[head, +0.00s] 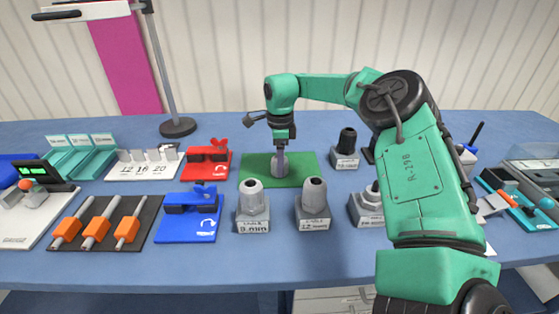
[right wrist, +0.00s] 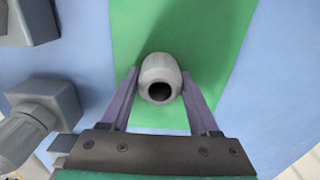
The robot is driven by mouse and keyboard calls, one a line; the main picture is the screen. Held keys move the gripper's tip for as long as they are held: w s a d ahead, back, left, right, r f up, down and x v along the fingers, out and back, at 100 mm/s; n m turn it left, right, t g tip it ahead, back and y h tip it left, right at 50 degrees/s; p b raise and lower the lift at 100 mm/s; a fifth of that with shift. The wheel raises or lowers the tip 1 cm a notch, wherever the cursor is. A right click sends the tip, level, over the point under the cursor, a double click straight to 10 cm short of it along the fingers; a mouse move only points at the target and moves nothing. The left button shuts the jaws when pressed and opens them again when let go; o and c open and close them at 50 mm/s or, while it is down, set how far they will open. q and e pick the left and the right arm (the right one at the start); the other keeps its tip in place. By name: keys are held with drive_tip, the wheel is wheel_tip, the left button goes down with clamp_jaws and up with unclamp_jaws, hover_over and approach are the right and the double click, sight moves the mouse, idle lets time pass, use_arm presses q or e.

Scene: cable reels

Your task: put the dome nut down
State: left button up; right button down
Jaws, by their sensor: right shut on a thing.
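My right gripper (head: 279,150) reaches down over the green mat (head: 252,172) in the middle of the table. In the right wrist view the right gripper's two purple fingers (right wrist: 160,92) are shut on the grey dome nut (right wrist: 160,66), one on each side, with its dark round hole facing the camera. In the head view the dome nut (head: 279,170) is partly covered by the fingers and is at the mat. I cannot tell whether it touches the mat. My left gripper is not in view.
Grey blocks with dome nuts on them, labelled with sizes, stand in front: one at left (head: 253,210), one at right (head: 313,208). A dark-topped block (head: 346,150) is right of the mat. Red (head: 206,160) and blue (head: 190,214) fixtures stand left. The mat around the nut is clear.

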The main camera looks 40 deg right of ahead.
drive_tip(key=shift+s+d, duration=0.1)
drive_tip(key=shift+c, duration=0.6)
unclamp_jaws()
drive_tip(key=shift+f, duration=0.1)
wheel_tip(320, 180, up, 12)
drive_tip(key=shift+r, duration=0.2)
